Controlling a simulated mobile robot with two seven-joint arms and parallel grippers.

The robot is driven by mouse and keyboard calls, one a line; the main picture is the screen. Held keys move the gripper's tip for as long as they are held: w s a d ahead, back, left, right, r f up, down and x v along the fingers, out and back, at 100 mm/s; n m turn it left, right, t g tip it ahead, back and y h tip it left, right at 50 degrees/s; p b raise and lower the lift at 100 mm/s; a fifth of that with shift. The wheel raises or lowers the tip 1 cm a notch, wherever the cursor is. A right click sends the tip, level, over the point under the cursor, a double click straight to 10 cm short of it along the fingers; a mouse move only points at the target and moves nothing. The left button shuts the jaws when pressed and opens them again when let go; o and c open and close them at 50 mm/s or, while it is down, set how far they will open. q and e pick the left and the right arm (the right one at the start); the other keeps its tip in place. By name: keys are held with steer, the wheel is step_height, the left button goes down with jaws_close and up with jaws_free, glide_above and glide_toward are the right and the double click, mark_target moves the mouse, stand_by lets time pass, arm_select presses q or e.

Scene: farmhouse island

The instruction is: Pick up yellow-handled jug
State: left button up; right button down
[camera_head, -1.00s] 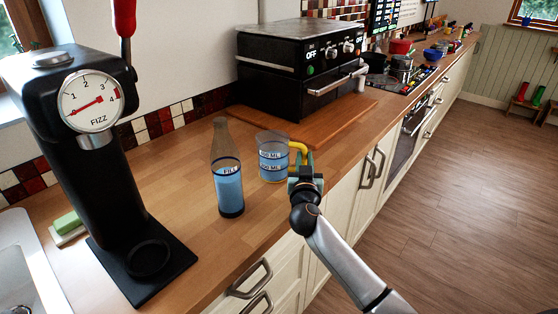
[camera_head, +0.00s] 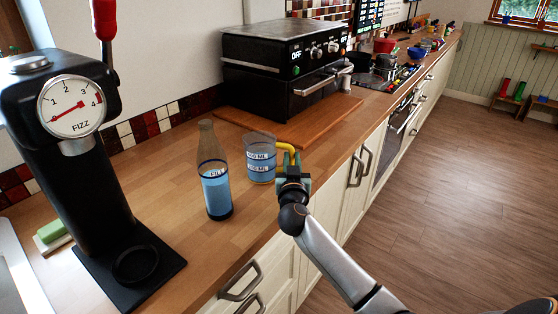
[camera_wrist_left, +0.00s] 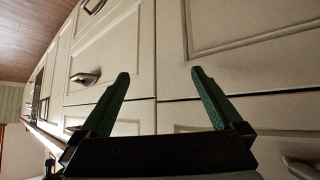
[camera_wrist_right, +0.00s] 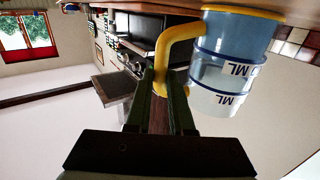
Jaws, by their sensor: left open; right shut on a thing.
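The yellow-handled jug (camera_head: 260,160) is a clear measuring jug with ML marks and blue liquid in it. It stands upright on the wooden counter, or very close above it; I cannot tell which. My right gripper (camera_head: 291,166) is shut on its yellow handle (camera_head: 287,148) from the right. In the right wrist view the handle (camera_wrist_right: 180,50) runs down between the fingers (camera_wrist_right: 161,95), and the jug (camera_wrist_right: 231,62) is beside them. My left gripper (camera_wrist_left: 158,98) is open and empty, facing the cream cabinet fronts; it is not in the head view.
A bottle of blue liquid (camera_head: 215,180) marked FILL stands just left of the jug. A black FIZZ machine (camera_head: 75,150) stands further left. A black oven (camera_head: 280,75) and a wooden board (camera_head: 320,124) are behind. The counter in front of the bottle is clear.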

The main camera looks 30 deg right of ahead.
mark_target(292, 147)
steer(key=shift+r+p, duration=0.3)
steer(key=shift+r, duration=0.3)
step_height(292, 147, up, 3)
steer(key=shift+f+p, duration=0.15)
steer(key=shift+p, duration=0.5)
steer(key=s+a+r+p, duration=0.1)
steer(key=s+r+p, duration=0.1)
steer(key=s+r, duration=0.2)
steer(key=s+r+p, duration=0.1)
steer(key=s+r, duration=0.4)
steer(key=s, duration=0.5)
steer(key=shift+a+r+p, duration=0.15)
steer(key=shift+a+p, duration=0.2)
steer(key=shift+p, duration=0.05)
steer(key=c, duration=1.4)
jaws_free()
jaws_close()
